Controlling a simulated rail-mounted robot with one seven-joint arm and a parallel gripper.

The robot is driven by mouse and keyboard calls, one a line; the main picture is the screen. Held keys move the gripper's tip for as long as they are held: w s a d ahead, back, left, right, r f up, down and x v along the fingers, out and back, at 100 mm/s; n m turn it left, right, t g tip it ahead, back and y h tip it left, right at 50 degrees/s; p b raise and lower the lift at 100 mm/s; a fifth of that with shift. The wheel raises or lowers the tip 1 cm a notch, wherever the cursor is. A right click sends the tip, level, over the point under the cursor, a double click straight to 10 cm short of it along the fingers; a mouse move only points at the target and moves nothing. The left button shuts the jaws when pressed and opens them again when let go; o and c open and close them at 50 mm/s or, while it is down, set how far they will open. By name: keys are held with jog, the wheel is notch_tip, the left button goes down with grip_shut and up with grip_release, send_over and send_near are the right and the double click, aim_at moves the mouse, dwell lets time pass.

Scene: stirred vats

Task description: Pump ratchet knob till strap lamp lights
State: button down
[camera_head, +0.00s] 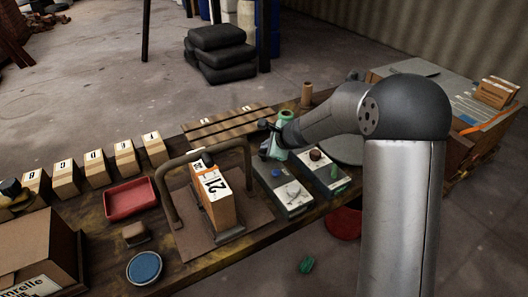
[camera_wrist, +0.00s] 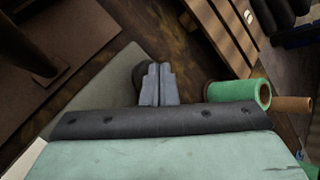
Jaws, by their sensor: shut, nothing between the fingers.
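My gripper (camera_head: 268,152) is shut and empty over the workbench, behind two grey control boxes. In the wrist view its fingertips (camera_wrist: 158,72) are together, over a grey surface. A dark rounded knob-like piece (camera_wrist: 142,76) shows just beside and behind the fingers; I cannot tell whether they touch it or whether it is the ratchet knob. The left control box (camera_head: 288,201) bears a blue knob (camera_head: 277,172) and a pale lever. The right control box (camera_head: 331,186) has a dark knob (camera_head: 316,155). I cannot make out a lit strap lamp.
A metal frame (camera_head: 167,197) with a tall handle holds a box marked 21 (camera_head: 218,203), left of my gripper. A red tray (camera_head: 130,197) and several lettered boxes are at left. An orange-strapped crate (camera_head: 478,137) is at right.

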jog(key=shift+f+b, duration=0.95)
dwell(0.6)
jog(key=shift+r+p, duration=1.35)
jog(key=shift+r, duration=0.3)
jog(key=shift+r, duration=0.1)
notch_tip(320, 180, up, 5)
jog(key=p, duration=0.4)
dwell(2.2)
